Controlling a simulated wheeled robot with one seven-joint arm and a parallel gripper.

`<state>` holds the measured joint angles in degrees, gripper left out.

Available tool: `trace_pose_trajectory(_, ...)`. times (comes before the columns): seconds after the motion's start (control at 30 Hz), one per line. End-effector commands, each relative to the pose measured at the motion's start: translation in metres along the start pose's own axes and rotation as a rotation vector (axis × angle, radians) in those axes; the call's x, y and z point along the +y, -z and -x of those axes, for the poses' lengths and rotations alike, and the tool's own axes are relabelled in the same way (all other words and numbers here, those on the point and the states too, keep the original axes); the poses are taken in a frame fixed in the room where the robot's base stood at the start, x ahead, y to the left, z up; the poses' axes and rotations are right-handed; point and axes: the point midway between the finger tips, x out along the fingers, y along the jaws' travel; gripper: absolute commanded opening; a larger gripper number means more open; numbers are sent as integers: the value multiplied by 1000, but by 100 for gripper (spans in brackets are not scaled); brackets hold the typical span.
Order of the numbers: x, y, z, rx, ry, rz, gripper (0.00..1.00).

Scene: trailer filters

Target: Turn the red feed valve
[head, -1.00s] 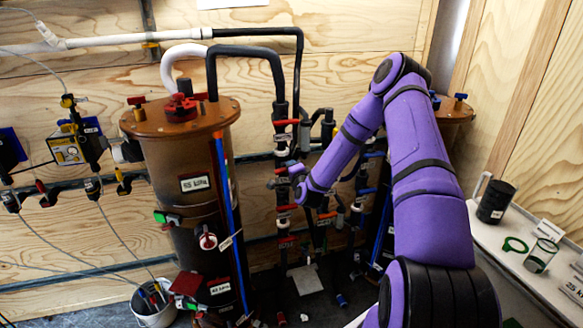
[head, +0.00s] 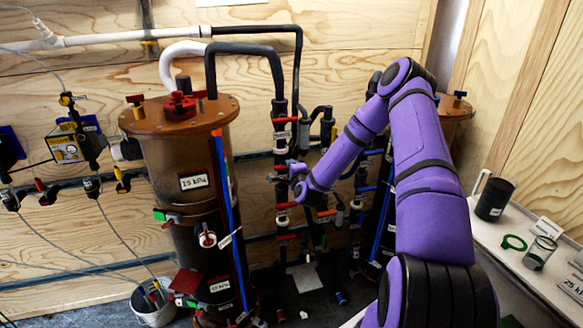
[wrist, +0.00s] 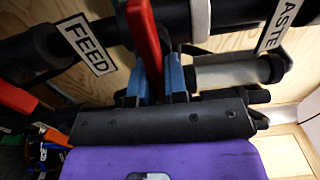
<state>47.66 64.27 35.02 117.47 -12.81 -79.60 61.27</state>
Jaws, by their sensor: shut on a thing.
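The red feed valve shows in the wrist view as a red lever handle (wrist: 143,40) just right of a white FEED label (wrist: 86,44) on a black pipe. My gripper (wrist: 154,82) has its two blue fingers on either side of the handle, shut on it. The handle slants up and to the left there. In the head view my gripper (head: 285,174) is at the black vertical pipes, right of the large brown tank (head: 170,150). The gripped handle is too small and partly covered to make out there.
Other red handles (head: 285,120) sit above and below on the same pipes. A second label, partly cut off and ending in ASTE (wrist: 278,25), is at the right in the wrist view. A counter (head: 510,270) with a mug and jar stands at right.

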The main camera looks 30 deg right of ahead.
Motion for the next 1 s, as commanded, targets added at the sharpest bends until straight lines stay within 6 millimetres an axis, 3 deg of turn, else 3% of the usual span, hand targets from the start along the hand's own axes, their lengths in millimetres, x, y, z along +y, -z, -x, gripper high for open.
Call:
trace_pose_trajectory(0.03,2,1,1,1,-4,-1,20)
trace_pose_trajectory(0.1,2,1,1,1,-4,-1,36)
trace_pose_trajectory(0.13,2,1,1,1,-4,-1,38)
trace_pose_trajectory(0.47,1,0,4,0,-3,0,38)
trace_pose_trajectory(0.57,1,0,14,0,-4,1,38)
trace_pose_trajectory(1.0,1,0,90,0,-4,-1,38)
